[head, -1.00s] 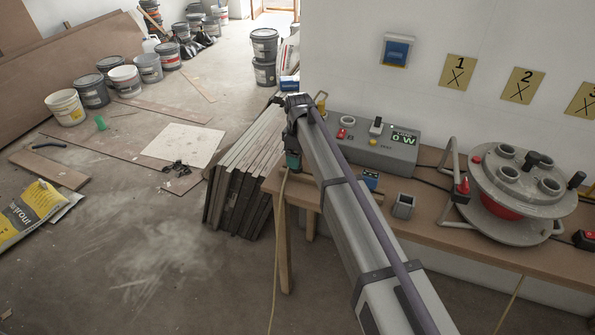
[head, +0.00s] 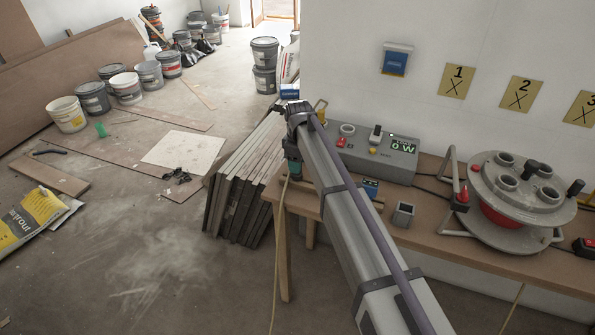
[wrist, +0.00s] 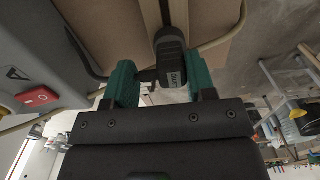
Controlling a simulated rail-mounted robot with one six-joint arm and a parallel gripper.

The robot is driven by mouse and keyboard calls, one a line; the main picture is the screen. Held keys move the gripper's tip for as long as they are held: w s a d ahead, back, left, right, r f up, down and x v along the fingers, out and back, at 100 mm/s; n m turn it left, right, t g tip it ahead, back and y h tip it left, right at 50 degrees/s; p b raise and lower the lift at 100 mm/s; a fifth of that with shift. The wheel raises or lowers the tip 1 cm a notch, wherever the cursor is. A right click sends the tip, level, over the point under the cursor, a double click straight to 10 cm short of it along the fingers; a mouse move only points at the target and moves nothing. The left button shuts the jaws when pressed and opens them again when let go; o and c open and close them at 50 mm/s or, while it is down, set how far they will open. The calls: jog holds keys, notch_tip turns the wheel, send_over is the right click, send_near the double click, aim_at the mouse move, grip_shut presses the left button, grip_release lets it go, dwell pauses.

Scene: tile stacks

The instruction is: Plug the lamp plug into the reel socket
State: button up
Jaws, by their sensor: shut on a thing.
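In the wrist view my gripper (wrist: 160,84) has green fingers closed on a dark plug (wrist: 170,45) with small white lettering that I cannot read. In the head view my gripper (head: 293,168) is at the left end of the bench, mostly hidden by my arm, with a pale cable (head: 277,240) hanging below it. The grey reel (head: 490,236) with a red core stands at the right of the bench, well apart from my gripper.
A grey meter box (head: 395,165) reading 0 W and a small grey socket block (head: 403,214) stand on the wooden bench (head: 455,248), between my gripper and the reel. Leaning panels (head: 240,185) are left of the bench. The wall has numbered yellow cards (head: 457,82).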

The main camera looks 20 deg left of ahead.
jog(key=shift+r+p, duration=2.05)
jog(key=shift+r, duration=0.25)
